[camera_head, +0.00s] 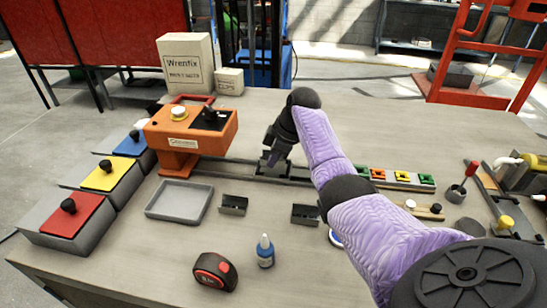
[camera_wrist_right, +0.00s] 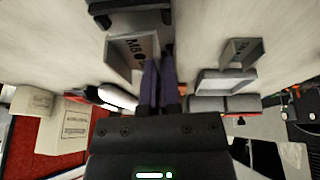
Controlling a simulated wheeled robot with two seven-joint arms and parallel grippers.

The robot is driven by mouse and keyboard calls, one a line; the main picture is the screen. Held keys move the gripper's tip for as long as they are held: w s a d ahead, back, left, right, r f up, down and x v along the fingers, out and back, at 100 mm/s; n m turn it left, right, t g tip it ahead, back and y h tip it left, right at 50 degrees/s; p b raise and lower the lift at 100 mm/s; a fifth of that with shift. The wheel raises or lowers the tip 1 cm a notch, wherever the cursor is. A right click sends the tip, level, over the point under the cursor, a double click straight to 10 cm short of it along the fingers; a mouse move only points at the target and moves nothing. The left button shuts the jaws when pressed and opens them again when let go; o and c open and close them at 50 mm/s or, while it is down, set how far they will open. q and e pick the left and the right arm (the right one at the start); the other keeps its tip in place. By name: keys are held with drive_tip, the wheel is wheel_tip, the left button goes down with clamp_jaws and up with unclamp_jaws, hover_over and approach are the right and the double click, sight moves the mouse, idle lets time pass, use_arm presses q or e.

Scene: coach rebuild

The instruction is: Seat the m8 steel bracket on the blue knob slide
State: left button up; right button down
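The m8 steel bracket (camera_wrist_right: 118,58), a grey open channel marked M8, is at the fingertips of my right gripper (camera_wrist_right: 160,65). The purple fingers are close together and appear shut on its side wall. In the head view my right gripper (camera_head: 270,158) points down over the dark rail, and the bracket there is small and mostly dark. The slide with a blue top (camera_head: 126,149) and a dark knob stands at the far left, partly behind the orange machine, well apart from the gripper. My left gripper is not in view.
Yellow (camera_head: 103,177) and red (camera_head: 68,222) slides stand before the blue one. The orange machine (camera_head: 205,135) is between gripper and slides. A grey tray (camera_head: 180,217), two dark brackets (camera_head: 233,205) (camera_head: 305,215), a tape measure (camera_head: 214,272) and a blue bottle (camera_head: 265,252) lie nearer.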

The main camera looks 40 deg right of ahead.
drive_tip(key=shift+p, duration=0.4)
drive_tip(key=shift+f, duration=0.75)
idle(0.9)
drive_tip(key=shift+f+p, duration=0.2)
drive_tip(key=shift+p, duration=0.15)
idle(1.0)
drive_tip(key=shift+c, duration=1.8)
unclamp_jaws()
wheel_tip(320, 180, up, 6)
drive_tip(key=p, duration=0.6)
drive_tip(key=shift+r, duration=0.1)
